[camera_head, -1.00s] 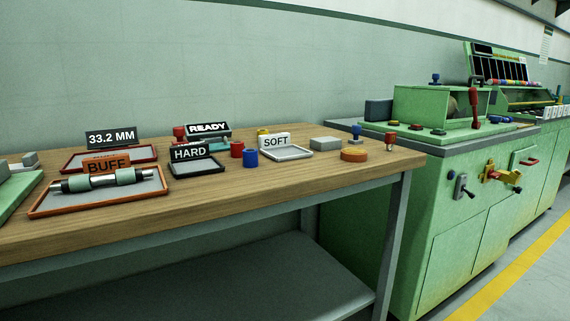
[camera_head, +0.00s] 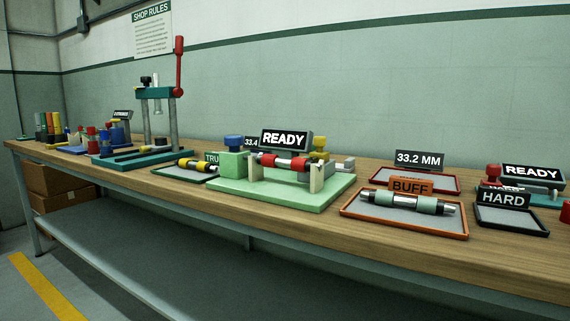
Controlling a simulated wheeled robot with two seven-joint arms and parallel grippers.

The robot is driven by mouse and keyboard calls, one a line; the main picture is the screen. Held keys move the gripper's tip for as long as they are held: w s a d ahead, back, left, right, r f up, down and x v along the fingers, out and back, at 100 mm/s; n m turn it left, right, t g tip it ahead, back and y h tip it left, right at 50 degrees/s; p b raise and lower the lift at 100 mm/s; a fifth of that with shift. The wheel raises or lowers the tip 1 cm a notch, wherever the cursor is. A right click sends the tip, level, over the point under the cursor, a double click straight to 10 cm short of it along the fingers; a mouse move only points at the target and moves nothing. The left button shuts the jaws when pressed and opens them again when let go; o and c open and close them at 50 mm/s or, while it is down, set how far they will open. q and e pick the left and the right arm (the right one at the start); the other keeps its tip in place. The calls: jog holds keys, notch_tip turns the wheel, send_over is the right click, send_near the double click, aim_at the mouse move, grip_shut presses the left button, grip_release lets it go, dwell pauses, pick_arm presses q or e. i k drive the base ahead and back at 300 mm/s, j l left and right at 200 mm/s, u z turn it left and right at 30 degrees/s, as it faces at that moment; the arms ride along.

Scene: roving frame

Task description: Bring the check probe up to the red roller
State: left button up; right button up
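The red roller (camera_head: 284,162), with red bands and a pale middle, lies level across a light green fixture (camera_head: 275,195) on the bench. Pale uprights stand at its ends. A grey block with a rod (camera_head: 343,164) sits at the fixture's right end. It may be the check probe, but I cannot tell for sure. A blue knob (camera_head: 233,142) tops the fixture's left block and a yellow knob (camera_head: 319,143) stands behind its right side. A READY sign (camera_head: 285,140) stands behind the roller and partly covers a 33.4 sign. Neither of my grippers is in view.
A wooden bench (camera_head: 430,258) runs along the wall. Left of the fixture are a yellow-banded roller (camera_head: 197,166) and a teal press with a red lever (camera_head: 179,66). Right are the BUFF tray (camera_head: 375,221) with a green roller and the HARD tray (camera_head: 513,219). Floor shows at lower left.

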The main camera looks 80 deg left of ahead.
aim_at(319, 141)
jog(key=u, duration=2.3)
